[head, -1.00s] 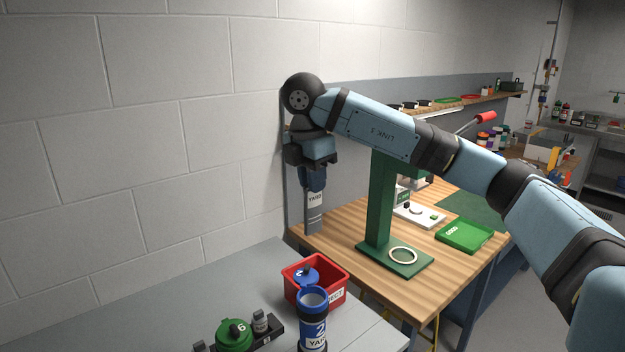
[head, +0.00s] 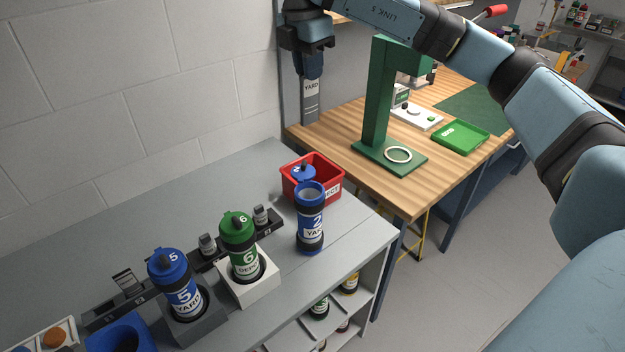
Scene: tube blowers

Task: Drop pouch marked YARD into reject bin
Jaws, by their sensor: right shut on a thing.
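My right gripper (head: 307,45) points down, high at the upper middle of the head view. The red reject bin (head: 289,182) stands on the grey bench, below and nearer than the pouch. Its label is partly hidden behind an uncapped blue tube (head: 311,225) marked 2 YARD. A blue lid (head: 302,173) shows at the bin's opening. My left gripper is out of view.
Blue tube 5 (head: 172,285) and green tube 6 (head: 241,245) stand in holders at the front left of the bench. A green press stand (head: 380,105) and a green tray (head: 461,137) are on the wooden table.

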